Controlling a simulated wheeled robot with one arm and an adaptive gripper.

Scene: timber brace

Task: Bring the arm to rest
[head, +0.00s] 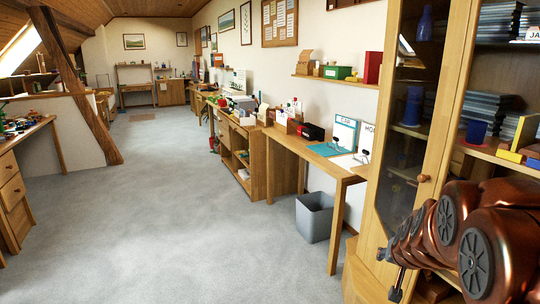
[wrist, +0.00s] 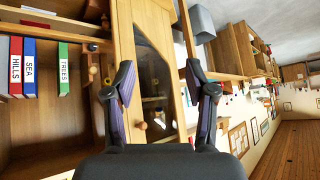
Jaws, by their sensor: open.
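My gripper (wrist: 161,100) shows in the wrist view with its two fingers spread wide apart and nothing between them. Past the fingers is a wooden cabinet door with a glass pane (wrist: 155,75) and a round knob; the wrist picture is turned on its side. In the head view my copper-coloured arm is folded at the lower right, in front of the cabinet (head: 430,120). The fingertips are small and partly hidden there, near the cabinet's lower part. I cannot tell whether the arm touches the cabinet.
Open shelves beside the door hold several binders (wrist: 29,68). A wooden table (head: 310,150) and a grey bin (head: 314,217) stand left of the cabinet. A slanted timber brace (head: 80,90) stands at the left. The grey carpet (head: 170,220) in the middle is clear.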

